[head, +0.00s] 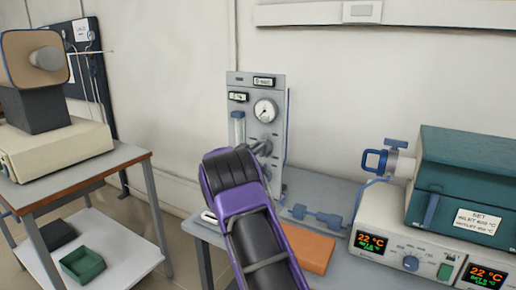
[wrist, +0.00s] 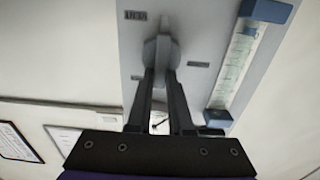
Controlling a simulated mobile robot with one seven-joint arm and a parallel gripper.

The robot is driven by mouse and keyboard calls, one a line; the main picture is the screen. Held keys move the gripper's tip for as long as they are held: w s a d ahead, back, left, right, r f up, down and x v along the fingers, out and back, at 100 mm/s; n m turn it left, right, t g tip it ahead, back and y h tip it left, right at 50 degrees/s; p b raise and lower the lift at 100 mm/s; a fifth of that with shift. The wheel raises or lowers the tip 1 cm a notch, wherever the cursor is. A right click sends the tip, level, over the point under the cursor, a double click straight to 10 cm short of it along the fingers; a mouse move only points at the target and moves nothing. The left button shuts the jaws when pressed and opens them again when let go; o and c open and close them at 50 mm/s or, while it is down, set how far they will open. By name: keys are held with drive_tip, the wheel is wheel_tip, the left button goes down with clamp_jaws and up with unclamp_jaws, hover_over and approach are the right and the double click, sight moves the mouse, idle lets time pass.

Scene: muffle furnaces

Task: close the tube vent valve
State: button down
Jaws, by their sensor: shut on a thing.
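A grey gas panel (head: 240,90) stands upright at the back of the bench, with a round gauge (head: 265,110) and a clear flow tube (head: 238,128). My gripper (wrist: 160,75) is at the panel face, its two dark fingers closed around a grey knob (wrist: 160,48), which also shows partly in the head view (head: 264,147). The flow tube is at the right in the wrist view (wrist: 236,65). My purple arm hides the panel's lower part in the head view. The label by the knob is too small to read.
A teal tube furnace (head: 470,150) with a blue-handled end fitting (head: 375,161) stands right, on a controller (head: 395,235) reading 22 °C. An orange block (head: 316,252) and blue fittings (head: 318,216) lie on the bench near my arm. A trolley (head: 100,165) stands left.

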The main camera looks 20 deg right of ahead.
drive_tip(key=shift+r+p, duration=0.1)
drive_tip(key=shift+p, duration=0.25)
drive_tip(key=n+p, duration=0.3)
drive_tip(key=n, duration=0.3)
drive_tip(key=w+f+n+p, duration=0.1)
drive_tip(key=n+p, duration=0.2)
drive_tip(key=n, duration=0.3)
drive_tip(key=a+f+n+p, duration=0.1)
drive_tip(key=n+p, duration=0.2)
drive_tip(key=n, duration=0.2)
drive_tip(key=shift+w+n, duration=0.15)
drive_tip(key=shift+n, duration=0.25)
idle(0.4)
drive_tip(key=c, duration=0.8)
unclamp_jaws()
